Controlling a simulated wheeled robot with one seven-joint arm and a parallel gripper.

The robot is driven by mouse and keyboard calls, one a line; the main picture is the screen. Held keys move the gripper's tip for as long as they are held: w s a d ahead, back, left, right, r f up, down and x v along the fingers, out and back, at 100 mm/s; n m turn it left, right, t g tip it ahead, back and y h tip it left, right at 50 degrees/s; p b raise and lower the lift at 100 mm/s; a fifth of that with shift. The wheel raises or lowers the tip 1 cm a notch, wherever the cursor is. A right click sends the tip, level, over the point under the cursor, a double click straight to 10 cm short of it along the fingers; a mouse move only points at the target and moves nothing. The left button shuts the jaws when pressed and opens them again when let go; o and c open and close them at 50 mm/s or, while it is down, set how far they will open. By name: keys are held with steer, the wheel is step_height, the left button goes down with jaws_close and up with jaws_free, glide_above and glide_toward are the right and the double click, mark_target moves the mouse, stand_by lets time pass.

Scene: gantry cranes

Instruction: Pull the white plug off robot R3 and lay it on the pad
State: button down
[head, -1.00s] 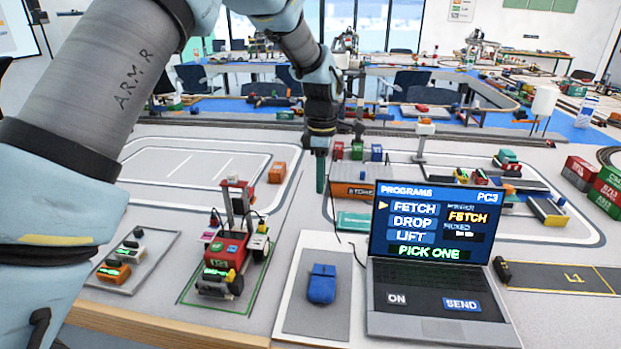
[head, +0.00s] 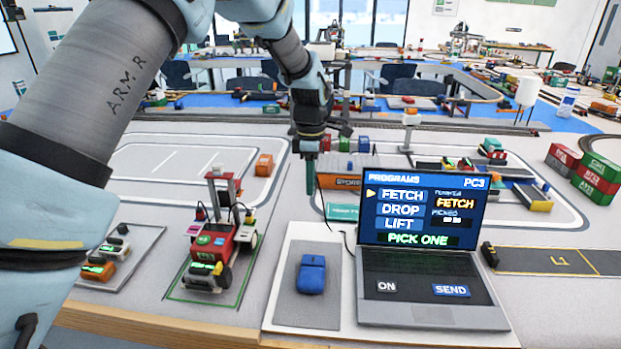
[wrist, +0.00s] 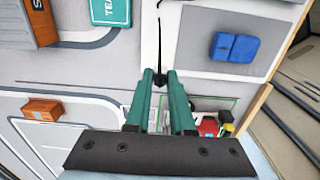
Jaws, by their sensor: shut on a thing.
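My gripper (head: 311,190) points down over the table, behind the blue mouse, with its teal fingers closed. In the wrist view my gripper (wrist: 152,78) has a small black thing (wrist: 160,83) at its fingertips, with a thin dark cable leading from it. A red wheeled robot (head: 215,245) stands in a green-outlined bay to the left, apart from my gripper. It carries small coloured blocks with black tops. I cannot read its label.
The laptop (head: 430,255) shows a program menu and stands right of the blue mouse (head: 311,274). An orange box (head: 264,165) and a teal block (head: 342,212) lie near my gripper. Stacked containers (head: 598,180) stand at the far right.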

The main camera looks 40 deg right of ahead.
steer(key=b, duration=0.5)
glide_above(311, 232)
steer(key=shift+a+f, duration=0.1)
steer(key=shift+f, duration=5.55)
steer(key=shift+f+b, duration=0.3)
steer(key=shift+f, duration=0.3)
steer(key=c, duration=0.7)
jaws_free()
steer(key=shift+r, duration=0.1)
step_height(311, 232, up, 11)
steer(key=shift+f+b, duration=0.2)
steer(key=shift+b, duration=0.65)
